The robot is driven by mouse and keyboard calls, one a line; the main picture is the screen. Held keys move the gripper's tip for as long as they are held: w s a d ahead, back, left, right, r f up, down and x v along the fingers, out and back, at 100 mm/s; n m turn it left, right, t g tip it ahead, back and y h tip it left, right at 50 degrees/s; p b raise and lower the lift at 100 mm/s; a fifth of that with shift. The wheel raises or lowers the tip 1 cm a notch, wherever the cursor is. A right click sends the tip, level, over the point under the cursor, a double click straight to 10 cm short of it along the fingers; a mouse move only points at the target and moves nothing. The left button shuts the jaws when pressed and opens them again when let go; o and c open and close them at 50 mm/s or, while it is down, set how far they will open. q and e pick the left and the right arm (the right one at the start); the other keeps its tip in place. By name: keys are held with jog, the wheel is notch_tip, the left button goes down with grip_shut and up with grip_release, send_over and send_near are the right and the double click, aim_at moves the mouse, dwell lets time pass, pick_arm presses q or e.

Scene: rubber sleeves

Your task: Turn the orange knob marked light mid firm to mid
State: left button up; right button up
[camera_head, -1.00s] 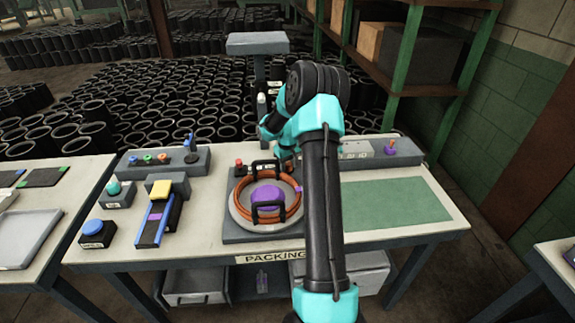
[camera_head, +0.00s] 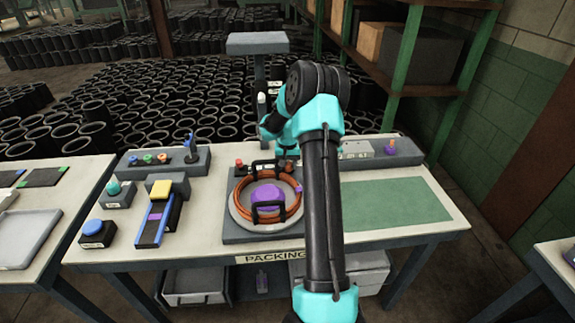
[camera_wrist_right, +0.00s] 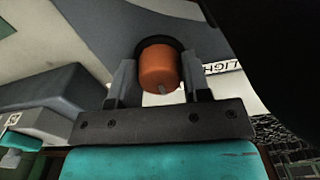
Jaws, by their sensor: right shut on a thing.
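The orange knob (camera_wrist_right: 159,68) shows in the right wrist view with a small grey mark on its near edge. My right gripper (camera_wrist_right: 157,63) is shut on the knob, one finger on each side. In the head view my right arm (camera_head: 322,200) reaches over the packing table, and its wrist and links hide the knob and fingertips. Which label the knob points to cannot be told. My left gripper is not in view.
A round plate (camera_head: 238,212) with orange rings and a purple piece (camera_head: 268,197) sits close to my arm. A grey box with small pegs (camera_head: 168,160) and a blue button (camera_head: 92,229) stand left. A green mat (camera_head: 398,204) lies clear at right.

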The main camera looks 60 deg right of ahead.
jog(key=o, duration=0.9)
notch_tip(320, 180, up, 18)
jog(key=shift+f, duration=0.25)
dwell(0.5)
